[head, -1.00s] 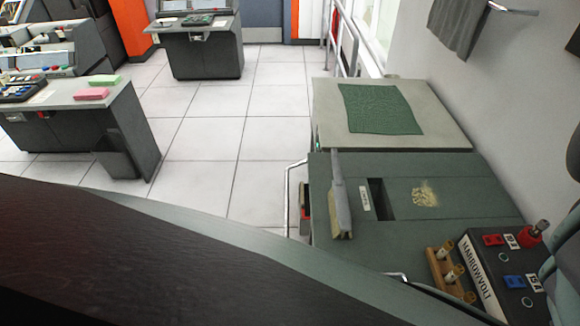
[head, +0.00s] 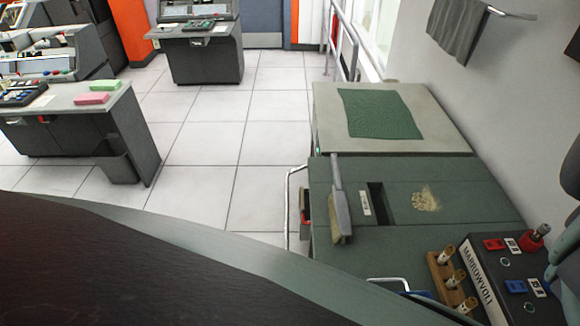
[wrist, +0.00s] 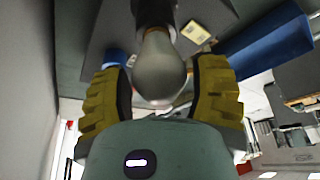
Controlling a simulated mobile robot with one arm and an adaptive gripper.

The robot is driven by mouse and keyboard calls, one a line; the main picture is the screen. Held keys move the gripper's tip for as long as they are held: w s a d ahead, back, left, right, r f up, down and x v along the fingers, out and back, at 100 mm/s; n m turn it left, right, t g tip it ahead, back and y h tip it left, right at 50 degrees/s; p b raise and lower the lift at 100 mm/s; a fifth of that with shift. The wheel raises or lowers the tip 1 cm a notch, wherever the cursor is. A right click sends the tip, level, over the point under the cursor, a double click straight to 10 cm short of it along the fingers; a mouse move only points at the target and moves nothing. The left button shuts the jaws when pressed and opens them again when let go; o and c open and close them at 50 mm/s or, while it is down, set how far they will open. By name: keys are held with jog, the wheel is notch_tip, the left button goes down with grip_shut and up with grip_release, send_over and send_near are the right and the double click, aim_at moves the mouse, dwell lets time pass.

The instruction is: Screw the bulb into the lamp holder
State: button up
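In the wrist view, the pale grey bulb (wrist: 160,72) sits between the two yellow ribbed fingers of my gripper (wrist: 160,85), its rounded end toward my palm.
In the head view, a large dark surface (head: 120,265) fills the lower left. A green bench (head: 285,265) is not separable from its rim. A brush (head: 340,200) lies on the bench at right, near a wooden rack (head: 442,275) and a black switch box (head: 500,285). Tiled floor is clear.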

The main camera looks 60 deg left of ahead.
jog(key=c, duration=0.7)
jog(key=shift+o, duration=0.2)
jog(key=shift+r+m+p, duration=0.2)
jog(key=shift+m+p, duration=0.3)
jog(key=shift+p, duration=0.35)
jog(key=m+t+p, duration=0.1)
jog(key=m+p, duration=0.1)
jog(key=shift+p, duration=0.3)
jog(key=shift+f+m+p, duration=0.2)
jog(key=shift+m+p, duration=0.15)
jog(key=shift+m, duration=0.15)
jog(key=shift+t, duration=0.3)
jog(key=m+p, duration=0.2)
jog(key=p, duration=0.1)
jog(key=shift+r+t, duration=0.15)
jog(key=shift+t, duration=0.25)
jog(key=shift+m+h+p, duration=0.3)
jog(key=shift+m+p, duration=0.35)
jog(key=shift+m, duration=0.35)
jog(key=shift+t, duration=0.3)
